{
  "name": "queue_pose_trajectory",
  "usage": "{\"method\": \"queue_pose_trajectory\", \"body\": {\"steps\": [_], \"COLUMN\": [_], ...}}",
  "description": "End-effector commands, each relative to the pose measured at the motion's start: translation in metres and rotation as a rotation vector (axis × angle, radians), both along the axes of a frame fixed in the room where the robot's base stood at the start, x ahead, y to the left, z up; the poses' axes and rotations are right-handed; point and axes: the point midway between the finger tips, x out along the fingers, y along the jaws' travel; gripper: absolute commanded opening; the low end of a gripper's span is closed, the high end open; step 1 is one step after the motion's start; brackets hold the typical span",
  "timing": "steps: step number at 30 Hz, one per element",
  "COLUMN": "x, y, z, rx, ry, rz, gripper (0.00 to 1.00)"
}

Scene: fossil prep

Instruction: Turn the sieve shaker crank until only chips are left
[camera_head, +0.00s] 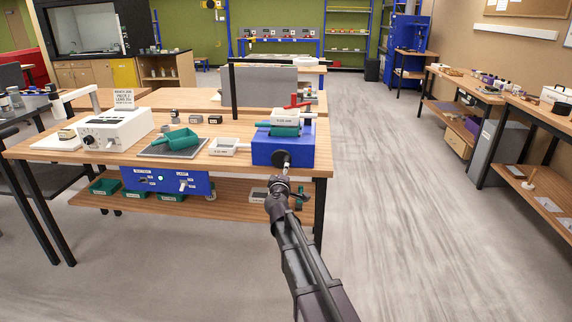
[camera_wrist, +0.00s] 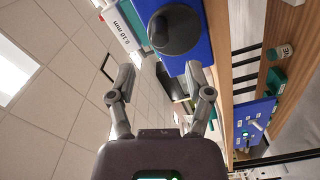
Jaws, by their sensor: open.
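The sieve shaker is a blue box (camera_head: 268,150) at the right front corner of the wooden bench. A stack of white and green sieves (camera_head: 285,119) sits on it under a red clamp handle (camera_head: 297,103). Its dark round crank (camera_head: 281,158) is on the front face; in the wrist view the crank (camera_wrist: 175,30) shows as a dark disc with a rounded knob. My gripper (camera_head: 285,187) is in front of the crank. In the wrist view my gripper (camera_wrist: 160,76) is open and empty, its fingers apart and short of the crank. The sieve contents cannot be made out.
A white labelled tray (camera_head: 223,147) and a green scoop-like tray (camera_head: 175,141) lie left of the shaker. A white control box (camera_head: 115,130) stands further left. A blue switch panel (camera_head: 165,181) hangs under the bench top. The floor to the right is clear.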

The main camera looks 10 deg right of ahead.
Motion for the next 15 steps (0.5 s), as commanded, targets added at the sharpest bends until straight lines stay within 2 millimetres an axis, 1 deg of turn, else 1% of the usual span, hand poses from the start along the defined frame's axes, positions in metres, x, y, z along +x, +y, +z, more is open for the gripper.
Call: {"method": "queue_pose_trajectory", "body": {"steps": [3,15], "x": [-0.007,-0.025], "y": [0.002,0.008], "z": [0.000,0.000], "rx": [-0.159,-0.700], "ry": [0.043,0.188], "rz": [0.000,0.002], "gripper": [0.66,0.66]}}
